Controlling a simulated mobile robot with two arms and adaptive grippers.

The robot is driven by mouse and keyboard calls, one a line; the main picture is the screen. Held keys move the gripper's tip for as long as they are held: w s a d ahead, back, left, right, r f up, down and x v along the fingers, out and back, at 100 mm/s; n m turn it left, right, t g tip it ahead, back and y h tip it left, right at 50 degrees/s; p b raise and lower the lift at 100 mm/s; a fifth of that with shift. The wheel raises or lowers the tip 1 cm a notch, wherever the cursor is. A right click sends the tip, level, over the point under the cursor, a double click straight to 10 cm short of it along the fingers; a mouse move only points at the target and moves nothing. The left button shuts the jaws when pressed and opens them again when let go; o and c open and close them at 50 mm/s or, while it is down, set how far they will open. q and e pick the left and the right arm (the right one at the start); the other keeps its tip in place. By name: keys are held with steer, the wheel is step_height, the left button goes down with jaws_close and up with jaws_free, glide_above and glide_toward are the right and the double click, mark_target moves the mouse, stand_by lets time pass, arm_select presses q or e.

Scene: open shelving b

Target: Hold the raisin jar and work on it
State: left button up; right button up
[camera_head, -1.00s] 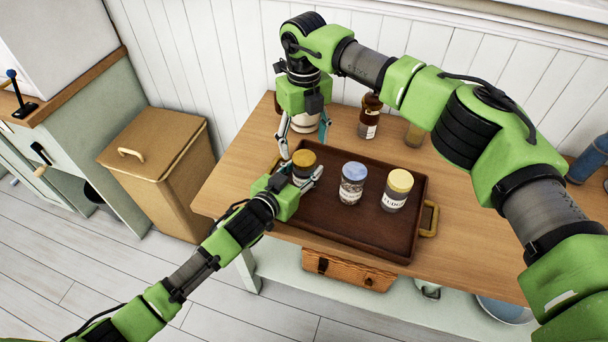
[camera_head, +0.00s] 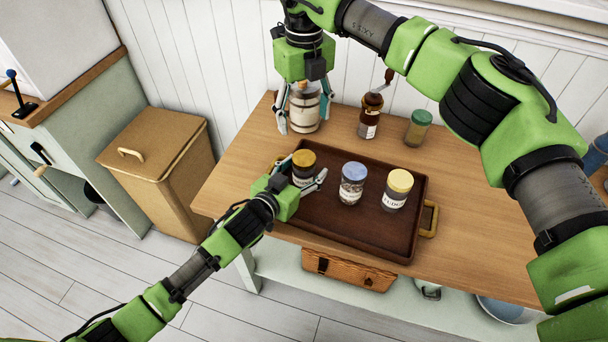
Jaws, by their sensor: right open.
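Three jars stand on the dark brown tray (camera_head: 340,232). The left one, with an amber lid (camera_head: 304,158) and a dark body, is between the fingers of my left gripper (camera_head: 304,178), which is closed around it from the front. I take it for the raisin jar; its white label is partly hidden and I cannot read it. The lid sits on the jar. My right gripper (camera_head: 303,124) is open, fingers pointing down, behind and above the jar. Its fingers show on either side of a pale banded canister (camera_head: 305,108); I cannot tell whether they touch it.
A blue-lidded jar (camera_head: 352,184) and a yellow-lidded jar (camera_head: 397,190) stand right of the held jar. A brown mill with a crank (camera_head: 369,118) and a green-lidded jar (camera_head: 418,128) stand behind the tray. The table (camera_head: 475,225) is clear at right.

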arm_select(q)
steer(key=shift+s, duration=0.15)
steer(key=v, duration=1.1)
steer(key=shift+s+a+r, duration=0.2)
steer(key=shift+s+a, duration=0.1)
steer(key=shift+f, duration=0.1)
